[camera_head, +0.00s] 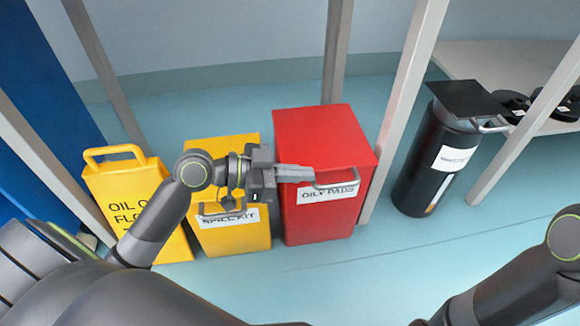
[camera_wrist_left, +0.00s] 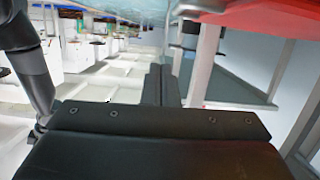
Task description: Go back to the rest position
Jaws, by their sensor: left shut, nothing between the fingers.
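My left gripper (camera_head: 308,173) is in front of the upper part of the red bin labelled "OILY PADS" (camera_head: 325,225) in the head view. Its fingers are together and hold nothing. In the left wrist view the fingers (camera_wrist_left: 161,82) also lie side by side, closed. I cannot tell whether the fingertips touch the red bin. My right arm's links show at the lower right of the head view, but its gripper is out of frame.
A yellow "SPILL KIT" bin (camera_head: 235,240) and a yellow floor sign (camera_head: 120,180) stand left of the red bin. A black canister (camera_head: 430,165) stands to the right. Grey posts (camera_head: 405,100) rise between them. The pale blue floor (camera_head: 350,275) in front is clear.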

